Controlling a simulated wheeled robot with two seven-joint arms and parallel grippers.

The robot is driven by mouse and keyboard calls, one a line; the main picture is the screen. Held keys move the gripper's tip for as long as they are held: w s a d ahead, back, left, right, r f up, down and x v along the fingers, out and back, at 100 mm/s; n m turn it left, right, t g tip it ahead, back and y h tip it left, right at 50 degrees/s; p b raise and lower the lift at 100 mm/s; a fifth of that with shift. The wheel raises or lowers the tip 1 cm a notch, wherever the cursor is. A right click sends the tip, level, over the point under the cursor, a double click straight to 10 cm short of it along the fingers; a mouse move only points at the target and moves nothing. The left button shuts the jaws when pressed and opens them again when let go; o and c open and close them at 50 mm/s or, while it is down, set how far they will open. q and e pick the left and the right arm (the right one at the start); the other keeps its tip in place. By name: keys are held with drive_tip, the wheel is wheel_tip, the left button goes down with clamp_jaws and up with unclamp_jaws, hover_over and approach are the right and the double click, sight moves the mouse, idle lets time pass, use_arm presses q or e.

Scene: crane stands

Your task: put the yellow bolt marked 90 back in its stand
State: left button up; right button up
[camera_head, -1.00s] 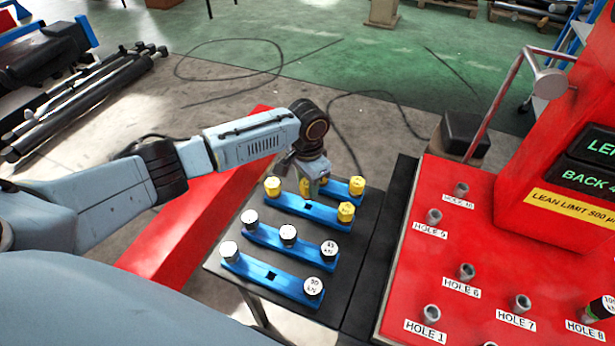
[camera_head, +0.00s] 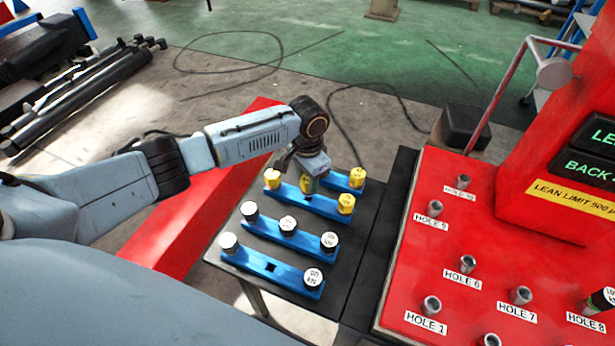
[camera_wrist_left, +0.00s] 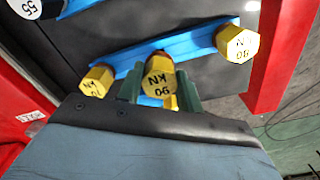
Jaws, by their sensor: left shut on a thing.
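My left gripper (camera_head: 308,183) is over the middle of the yellow-bolt blue stand (camera_head: 325,204). In the wrist view its green fingers (camera_wrist_left: 159,88) are shut on a yellow hex-headed bolt marked 90 (camera_wrist_left: 158,75). The blue stand (camera_wrist_left: 190,47) passes behind the held bolt. The bolt's lower end is hidden, so I cannot tell whether it sits in the middle hole. My right gripper is not in view.
Two nearer blue stands hold black bolts with white tops (camera_head: 288,223). Another yellow bolt (camera_head: 357,177) stands on the stand behind. The red panel with labelled holes (camera_head: 450,235) is to the right. A red beam (camera_head: 190,220) runs left of the dark table (camera_head: 365,240).

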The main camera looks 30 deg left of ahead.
sight(307, 186)
use_arm(q)
drive_tip(key=shift+f+b, duration=0.6)
drive_tip(key=shift+f, duration=1)
drive_tip(key=o, duration=1.1)
wheel_tip(307, 186, up, 5)
drive_tip(key=p, duration=0.6)
drive_tip(key=shift+r, duration=0.1)
